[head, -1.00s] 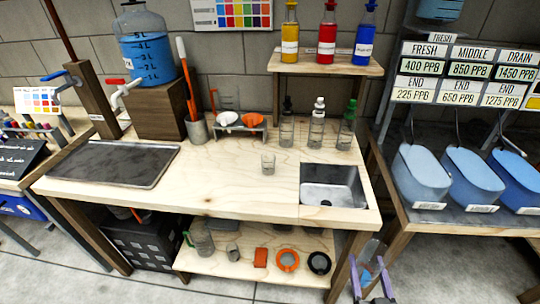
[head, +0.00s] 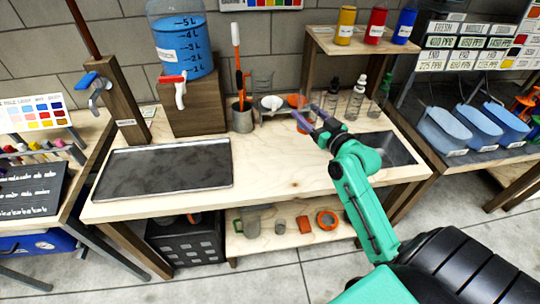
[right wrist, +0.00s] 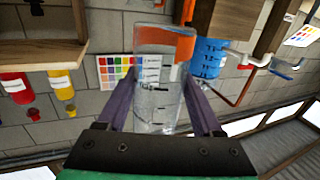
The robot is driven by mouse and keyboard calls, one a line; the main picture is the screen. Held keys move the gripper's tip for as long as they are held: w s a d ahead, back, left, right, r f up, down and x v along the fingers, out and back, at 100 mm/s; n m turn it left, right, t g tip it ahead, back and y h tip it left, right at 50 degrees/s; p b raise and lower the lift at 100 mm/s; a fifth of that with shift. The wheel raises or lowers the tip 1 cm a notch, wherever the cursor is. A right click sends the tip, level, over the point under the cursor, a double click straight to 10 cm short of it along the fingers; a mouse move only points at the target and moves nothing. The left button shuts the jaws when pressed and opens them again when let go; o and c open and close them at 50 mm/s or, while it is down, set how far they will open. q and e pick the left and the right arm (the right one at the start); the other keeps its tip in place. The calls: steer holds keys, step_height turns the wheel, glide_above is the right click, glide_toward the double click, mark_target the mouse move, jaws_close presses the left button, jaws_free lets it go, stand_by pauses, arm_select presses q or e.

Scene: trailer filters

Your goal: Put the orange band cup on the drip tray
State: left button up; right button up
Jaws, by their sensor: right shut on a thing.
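My right gripper (head: 308,117), with purple fingers, is raised over the right half of the wooden bench. In the right wrist view, the right gripper (right wrist: 160,105) is shut on a clear cup (right wrist: 158,100) with markings and an orange band at its top in the picture. The cup is hard to make out in the head view, against clutter. The drip tray (head: 163,170), dark with a metal rim, lies flat on the left of the bench, well left of the gripper. Its surface looks empty. My left gripper is not in view.
A blue water jug (head: 182,45) with a red-handled tap stands on a wooden block (head: 190,105) behind the tray. A grey holder (head: 241,118) and a white funnel (head: 272,103) stand between block and gripper. A sink (head: 385,150) is at the right. The bench between tray and gripper is clear.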

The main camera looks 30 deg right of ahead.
steer(key=f+b, duration=0.2)
steer(key=f, duration=0.4)
steer(key=d+f+b, duration=0.1)
steer(key=f, duration=0.6)
steer(key=f+b, duration=0.2)
steer(key=f, duration=0.4)
steer(key=shift+s+d+f+b, duration=0.3)
steer(key=shift+s+f, duration=0.05)
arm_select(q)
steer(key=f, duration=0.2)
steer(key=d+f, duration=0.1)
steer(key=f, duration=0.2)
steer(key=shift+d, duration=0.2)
arm_select(e)
steer(key=shift+r, duration=0.1)
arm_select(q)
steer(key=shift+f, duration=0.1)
arm_select(e)
steer(key=o, duration=1.3)
steer(key=shift+c, duration=0.2)
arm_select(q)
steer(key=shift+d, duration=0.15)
arm_select(e)
steer(key=shift+o, duration=0.8)
